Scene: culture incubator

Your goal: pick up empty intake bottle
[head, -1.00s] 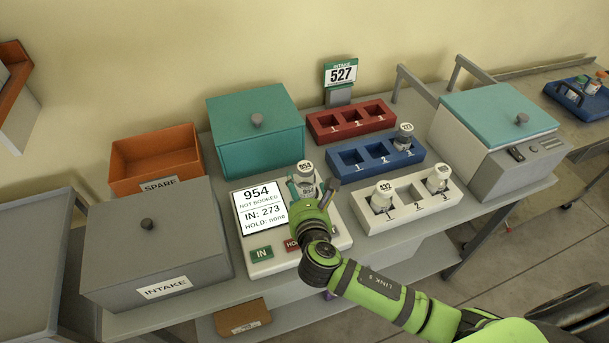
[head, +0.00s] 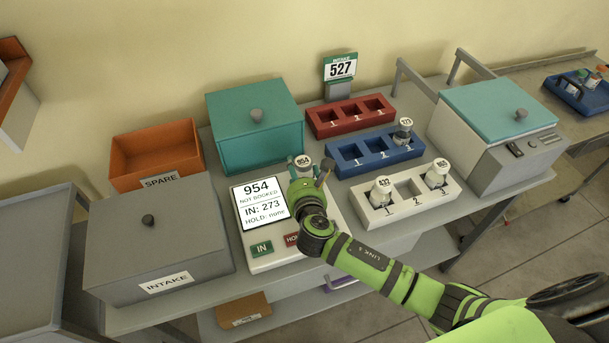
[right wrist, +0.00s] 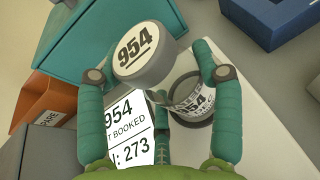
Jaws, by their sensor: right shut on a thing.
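A clear bottle with a white cap marked 954 (head: 303,160) is at the back of the intake reader panel. Its cap (right wrist: 140,52) and its side label, also 954, show in the right wrist view. My right gripper (head: 309,172) is shut on this bottle, with teal fingers on either side of it; the fingers also show in the right wrist view (right wrist: 158,76). The bottle's base is hidden behind the gripper in the head view, so I cannot tell whether it touches the panel. My left gripper is not in view.
The panel screen (head: 259,205) reads 954, not booked. A grey INTAKE box (head: 150,255), orange SPARE bin (head: 130,152) and teal box (head: 250,135) stand left. Red (head: 350,128), blue (head: 345,165) and white (head: 370,218) racks stand right; the latter two hold bottles.

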